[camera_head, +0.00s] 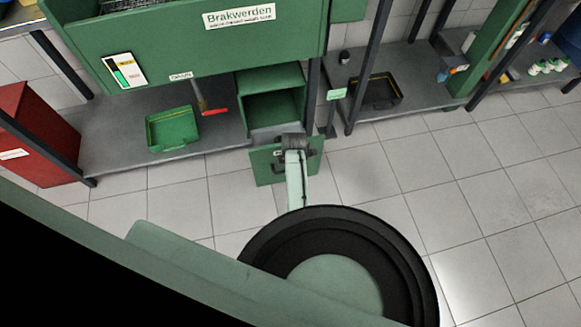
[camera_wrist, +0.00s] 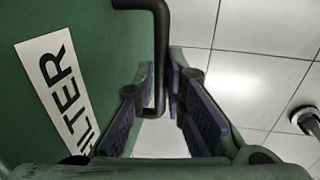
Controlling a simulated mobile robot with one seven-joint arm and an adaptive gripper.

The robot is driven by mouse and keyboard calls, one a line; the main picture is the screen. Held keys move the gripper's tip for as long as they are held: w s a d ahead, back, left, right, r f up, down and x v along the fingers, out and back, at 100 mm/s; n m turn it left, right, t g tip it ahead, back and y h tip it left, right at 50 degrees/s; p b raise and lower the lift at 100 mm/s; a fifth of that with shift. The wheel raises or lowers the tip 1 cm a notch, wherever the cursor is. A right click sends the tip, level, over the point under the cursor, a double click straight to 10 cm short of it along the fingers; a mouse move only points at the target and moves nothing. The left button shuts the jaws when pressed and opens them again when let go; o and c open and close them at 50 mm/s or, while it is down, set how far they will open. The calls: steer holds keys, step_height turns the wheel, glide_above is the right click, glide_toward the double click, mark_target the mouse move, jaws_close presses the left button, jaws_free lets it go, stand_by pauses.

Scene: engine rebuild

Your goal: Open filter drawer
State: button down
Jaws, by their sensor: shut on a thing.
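The filter drawer has a green front (camera_head: 262,172), which stands out in front of its green housing (camera_head: 272,78). A dark opening and a grey strip show between the two. In the wrist view the green front (camera_wrist: 95,25) carries a white label (camera_wrist: 55,85) reading "FILTER" and a black bar handle (camera_wrist: 161,40). My gripper (camera_wrist: 165,88) has its purple-padded fingers on either side of the handle bar and is shut on it. In the head view my gripper (camera_head: 296,145) is at the drawer front and hides part of it.
A green machine (camera_head: 160,50) labelled "Brakwerden" stands above a grey shelf (camera_head: 110,130) with a green tray (camera_head: 172,130). A red cabinet (camera_head: 35,135) stands at left. A dark tray (camera_head: 375,92) lies on the right shelf. The tiled floor (camera_head: 450,180) at right is clear.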

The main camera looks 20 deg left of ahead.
stand_by(0.3)
steer(key=c, duration=1.7)
jaws_free()
steer(key=shift+o, duration=0.2)
step_height(320, 180, up, 12)
steer(key=s+d, duration=0.1)
steer(key=shift+s+d, duration=0.15)
steer(key=shift+s, duration=0.25)
steer(key=shift+f, duration=0.1)
